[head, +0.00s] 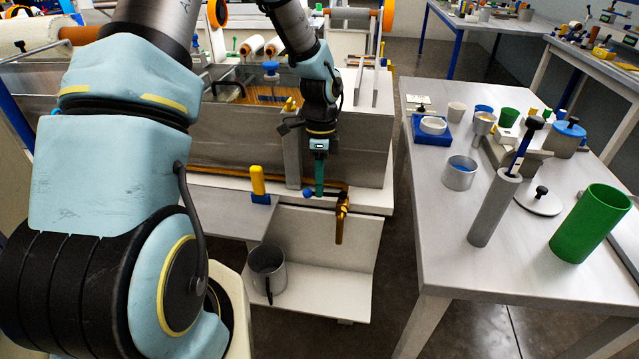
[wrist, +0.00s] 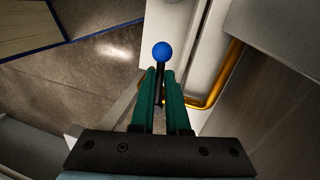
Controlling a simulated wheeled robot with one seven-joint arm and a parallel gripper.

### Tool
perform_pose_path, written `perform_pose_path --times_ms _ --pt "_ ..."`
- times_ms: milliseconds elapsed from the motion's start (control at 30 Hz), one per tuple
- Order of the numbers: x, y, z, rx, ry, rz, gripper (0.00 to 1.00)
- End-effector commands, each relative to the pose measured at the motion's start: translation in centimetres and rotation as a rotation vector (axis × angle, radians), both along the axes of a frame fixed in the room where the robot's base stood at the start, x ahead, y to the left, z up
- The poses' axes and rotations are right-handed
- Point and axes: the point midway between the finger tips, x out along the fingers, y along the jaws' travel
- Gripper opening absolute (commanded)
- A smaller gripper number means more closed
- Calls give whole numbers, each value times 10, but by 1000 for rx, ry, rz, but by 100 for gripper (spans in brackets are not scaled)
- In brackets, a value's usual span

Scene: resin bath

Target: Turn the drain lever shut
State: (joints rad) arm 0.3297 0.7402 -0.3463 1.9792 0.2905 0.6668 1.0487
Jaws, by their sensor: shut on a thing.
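The drain lever is a dark rod with a blue ball knob (head: 308,192), low at the front of the grey bath, just left of the brass drain pipe (head: 342,218). My gripper (head: 319,190) reaches down to it with green fingers. In the wrist view my gripper (wrist: 160,78) is shut on the lever's rod, and the blue knob (wrist: 161,52) sticks out past the fingertips. The brass pipe also shows in the wrist view (wrist: 212,100), right of the fingers. The lever's pivot is hidden by the fingers.
A grey mug (head: 267,268) stands on the low white shelf (head: 335,285) below the pipe. A yellow handle with a blue base (head: 258,182) is left of the lever. A table (head: 440,235) with cups and a green cylinder (head: 590,222) stands at right, across a floor gap.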

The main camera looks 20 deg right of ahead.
Motion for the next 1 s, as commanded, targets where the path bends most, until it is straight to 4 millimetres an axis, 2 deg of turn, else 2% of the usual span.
perform_pose_path --times_ms 300,767,800,1000 --pt "6 -4 1 -2 -3 -100 0" --pt "7 -4 1 -3 -4 -114 0" --pt "7 -4 1 -3 -4 -114 14" --pt "6 -4 0 -2 -2 -113 37"
